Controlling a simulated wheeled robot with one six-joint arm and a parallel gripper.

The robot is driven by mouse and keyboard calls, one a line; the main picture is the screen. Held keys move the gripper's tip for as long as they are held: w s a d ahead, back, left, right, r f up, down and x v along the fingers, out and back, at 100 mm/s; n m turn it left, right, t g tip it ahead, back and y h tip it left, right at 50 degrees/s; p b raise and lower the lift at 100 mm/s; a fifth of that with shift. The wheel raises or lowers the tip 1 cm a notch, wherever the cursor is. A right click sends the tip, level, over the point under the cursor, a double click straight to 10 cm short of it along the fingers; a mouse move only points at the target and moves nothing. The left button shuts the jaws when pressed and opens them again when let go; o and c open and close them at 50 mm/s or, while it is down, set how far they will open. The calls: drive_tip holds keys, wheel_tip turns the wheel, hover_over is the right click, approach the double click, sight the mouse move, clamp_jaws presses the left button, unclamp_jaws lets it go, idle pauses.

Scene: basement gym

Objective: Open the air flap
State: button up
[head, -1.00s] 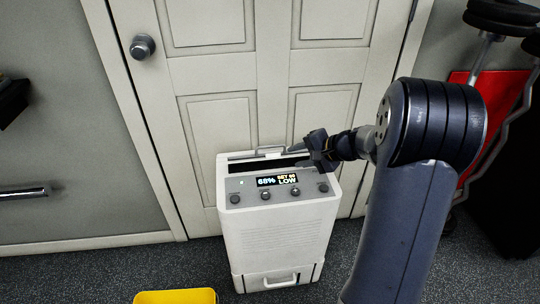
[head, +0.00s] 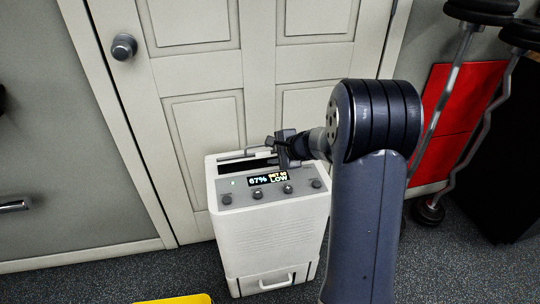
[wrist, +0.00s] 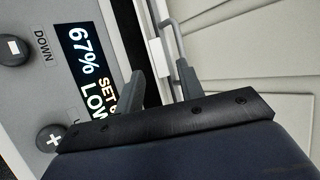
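A white dehumidifier (head: 270,232) stands upright on the floor before a door. Its top has a sloped grey control panel with several knobs and a display (head: 268,180) reading 67% and LOW. Behind the panel is a dark slot (head: 240,167), partly hidden by my gripper. I cannot clearly tell the air flap from the top around this slot. A grey carry handle (head: 240,153) is at the back edge; it also shows in the wrist view (wrist: 172,30). My gripper (head: 277,146) is over the right part of the slot. In the wrist view its fingers (wrist: 160,85) are apart with nothing clearly held.
The closed panelled door (head: 215,80) with a dark knob (head: 124,47) is close behind. A yellow object (head: 175,298) lies at the bottom edge. Weight bars (head: 470,110) and a red panel (head: 455,115) stand at right.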

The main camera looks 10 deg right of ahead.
drive_tip(key=shift+x, duration=0.8)
drive_tip(key=shift+c, duration=0.4)
drive_tip(key=shift+r, duration=0.1)
clamp_jaws()
